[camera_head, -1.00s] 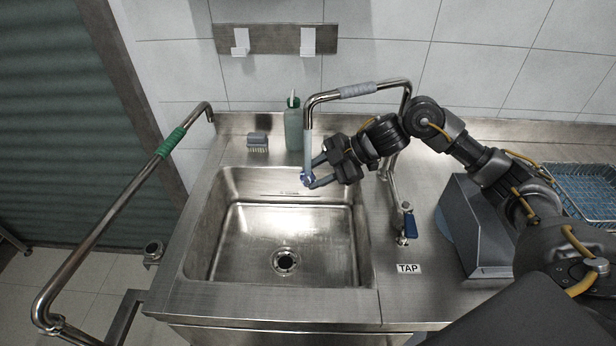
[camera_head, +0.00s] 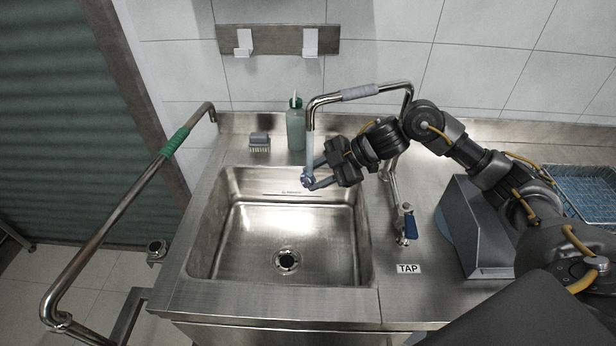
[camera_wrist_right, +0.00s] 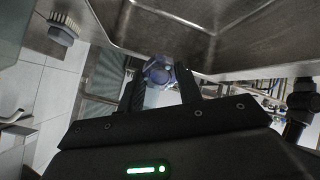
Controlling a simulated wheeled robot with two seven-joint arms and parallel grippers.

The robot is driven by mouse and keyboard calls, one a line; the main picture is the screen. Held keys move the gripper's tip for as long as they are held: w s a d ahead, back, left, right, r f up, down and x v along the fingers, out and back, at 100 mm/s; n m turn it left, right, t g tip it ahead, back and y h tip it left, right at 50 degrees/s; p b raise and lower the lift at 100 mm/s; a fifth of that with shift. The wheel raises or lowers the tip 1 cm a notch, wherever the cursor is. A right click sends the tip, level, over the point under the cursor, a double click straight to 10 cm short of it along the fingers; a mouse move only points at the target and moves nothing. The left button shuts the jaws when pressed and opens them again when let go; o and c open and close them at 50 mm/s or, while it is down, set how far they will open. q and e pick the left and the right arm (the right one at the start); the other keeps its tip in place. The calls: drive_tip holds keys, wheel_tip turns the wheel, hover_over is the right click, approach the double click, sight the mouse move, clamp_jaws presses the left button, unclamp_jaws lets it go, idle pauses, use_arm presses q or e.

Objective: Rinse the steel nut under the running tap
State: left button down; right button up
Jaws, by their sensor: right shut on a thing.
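The steel nut (camera_head: 306,180) is small and bluish-grey, held over the back right part of the sink (camera_head: 232,262). My right gripper (camera_head: 312,182) is shut on it, reaching in from the right. The tap (camera_head: 403,90) has a bent steel spout with a grey sleeve. A pale, bluish column of water (camera_head: 309,146) falls from the spout end to the nut. In the right wrist view the nut (camera_wrist_right: 158,72) sits between the two dark fingers, partly hidden by them. My left gripper is not in view.
A blue lever (camera_head: 409,223) stands right of the sink, by a TAP label (camera_head: 409,268). A brush (camera_head: 259,141) and green bottle (camera_head: 296,125) stand behind the sink. A grey box (camera_head: 474,225) and blue wire basket (camera_head: 585,190) are at right. The sink floor is clear.

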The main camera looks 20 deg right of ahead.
drive_tip(key=shift+d, duration=0.15)
idle(0.5)
drive_tip(key=shift+w+d, duration=0.2)
drive_tip(key=shift+d, duration=0.2)
drive_tip(key=shift+s, duration=0.15)
drive_tip(key=s+d+p, duration=0.2)
drive_tip(key=s, duration=0.6)
drive_tip(key=shift+s+d, duration=0.2)
drive_tip(key=shift+d, duration=0.2)
idle(1.3)
drive_tip(key=s+d+r+p, duration=0.1)
drive_tip(key=s+r+p, duration=0.2)
drive_tip(key=r+p, duration=0.2)
drive_tip(key=shift+s, duration=0.4)
